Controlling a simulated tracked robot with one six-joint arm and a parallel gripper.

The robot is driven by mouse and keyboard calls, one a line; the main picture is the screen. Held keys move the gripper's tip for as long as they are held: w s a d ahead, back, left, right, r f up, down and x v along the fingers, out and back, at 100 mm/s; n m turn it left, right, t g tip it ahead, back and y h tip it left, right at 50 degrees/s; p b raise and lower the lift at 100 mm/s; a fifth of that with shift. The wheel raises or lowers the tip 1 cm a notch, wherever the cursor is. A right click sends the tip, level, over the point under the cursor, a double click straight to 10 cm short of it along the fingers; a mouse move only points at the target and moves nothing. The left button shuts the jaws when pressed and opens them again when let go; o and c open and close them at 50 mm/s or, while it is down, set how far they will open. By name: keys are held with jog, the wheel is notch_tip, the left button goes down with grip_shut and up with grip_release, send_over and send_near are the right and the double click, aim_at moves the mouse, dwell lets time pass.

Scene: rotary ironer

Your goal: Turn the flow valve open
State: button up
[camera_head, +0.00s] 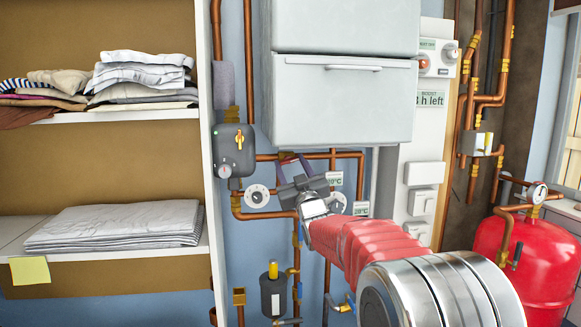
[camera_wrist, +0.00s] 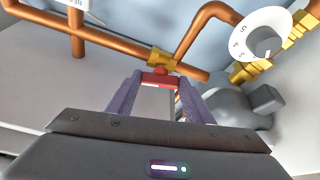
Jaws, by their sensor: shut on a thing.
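The flow valve shows in the wrist view as a brass body (camera_wrist: 160,58) on a copper pipe, with a short red handle (camera_wrist: 160,79) in front of it. My gripper (camera_wrist: 160,88) has its two purple fingers on either side of the red handle and is shut on it. The handle lies roughly level across the picture, while the pipe slopes down to the right. In the head view my gripper (camera_head: 288,160) reaches the pipes below the white cabinet. There the valve is hidden behind the gripper and wrist.
A white dial (camera_head: 257,196) and a grey control box (camera_head: 238,151) sit left of my gripper. Copper pipes run close around it. The white cabinet (camera_head: 343,100) hangs just above. A shelf with folded linen (camera_head: 115,224) stands at left, a red tank (camera_head: 520,260) at right.

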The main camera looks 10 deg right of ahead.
jog(key=shift+a+f+m+h, duration=0.15)
jog(key=shift+m+h, duration=0.45)
jog(key=shift+m, duration=0.45)
jog(key=shift+a+f+m+h, duration=0.1)
jog(key=shift+m+h, duration=0.5)
jog(key=shift+m, duration=0.45)
jog(key=shift+d, duration=0.1)
jog(key=o, duration=0.7)
jog(key=shift+o, duration=0.4)
jog(key=shift+r, duration=0.1)
jog(key=shift+s, duration=0.1)
jog(key=v, duration=1.3)
jog(key=shift+s+f, duration=0.25)
jog(key=shift+f, duration=0.1)
